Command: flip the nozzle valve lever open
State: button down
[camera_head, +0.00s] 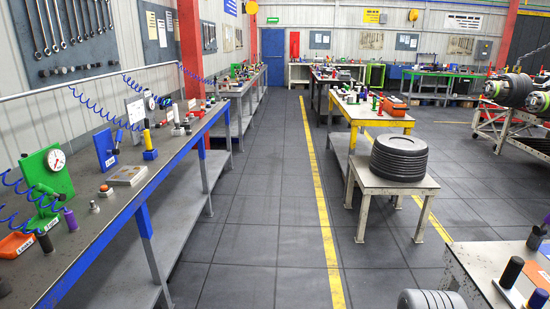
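My gripper is not in view. A long workbench (120,220) with a blue front edge runs along the left wall. On it stand a green gauge stand (45,180) with a round white dial, a blue stand (106,148), and a blue block with a yellow upright cylinder (147,139). Coiled blue air hoses (90,105) hang over the bench. I cannot pick out the nozzle valve or its lever for certain; the parts on the bench are too small to tell.
A wide grey tiled floor aisle (250,220) with a yellow line (322,210) is clear. A low table (390,184) carrying a stack of black discs (399,158) stands right of centre. Another table (485,262) fills the lower right corner. A red column (190,50) stands behind the left bench.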

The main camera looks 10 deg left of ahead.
aim_at(119, 136)
jog(key=u, duration=0.3)
jog(key=i, duration=2.2)
jog(key=u, duration=1.4)
jog(key=i, duration=1.45)
jog(key=u, duration=1.3)
jog(key=i, duration=0.5)
jog(key=u, duration=0.15)
